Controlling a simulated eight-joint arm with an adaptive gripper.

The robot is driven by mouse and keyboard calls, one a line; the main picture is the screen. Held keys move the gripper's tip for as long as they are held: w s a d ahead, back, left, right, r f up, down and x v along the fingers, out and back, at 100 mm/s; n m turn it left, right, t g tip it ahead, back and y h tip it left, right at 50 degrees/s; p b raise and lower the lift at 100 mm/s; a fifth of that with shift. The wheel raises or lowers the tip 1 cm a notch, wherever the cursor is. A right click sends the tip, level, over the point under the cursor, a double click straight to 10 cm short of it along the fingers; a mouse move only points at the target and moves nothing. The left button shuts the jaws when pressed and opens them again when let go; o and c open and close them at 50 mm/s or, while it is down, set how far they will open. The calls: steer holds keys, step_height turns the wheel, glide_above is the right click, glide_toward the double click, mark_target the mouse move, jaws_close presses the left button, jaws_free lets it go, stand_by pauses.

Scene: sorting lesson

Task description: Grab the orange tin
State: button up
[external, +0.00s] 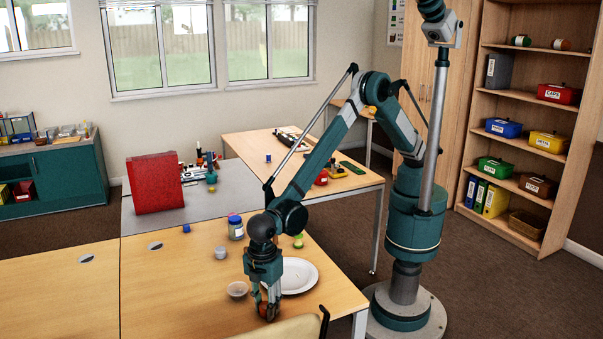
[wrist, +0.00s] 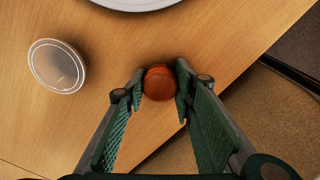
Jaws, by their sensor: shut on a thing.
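The orange tin (wrist: 158,83) is a small round tin between my fingertips in the wrist view. In the external view the tin (external: 268,312) sits low at the front edge area of the wooden table (external: 190,290), partly hidden by my fingers. My gripper (external: 266,300) points straight down there and is shut on the tin. In the wrist view both green fingers of my gripper (wrist: 158,90) touch the tin's sides. I cannot tell whether the tin still rests on the table.
A clear lidded tub (wrist: 57,66) stands left of the tin; it also shows in the external view (external: 237,289). A white plate (external: 300,276) lies behind my gripper. A chair (external: 285,328) is close in front.

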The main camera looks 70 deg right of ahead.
steer(key=shift+r+p, duration=1)
steer(key=shift+r, duration=3.95)
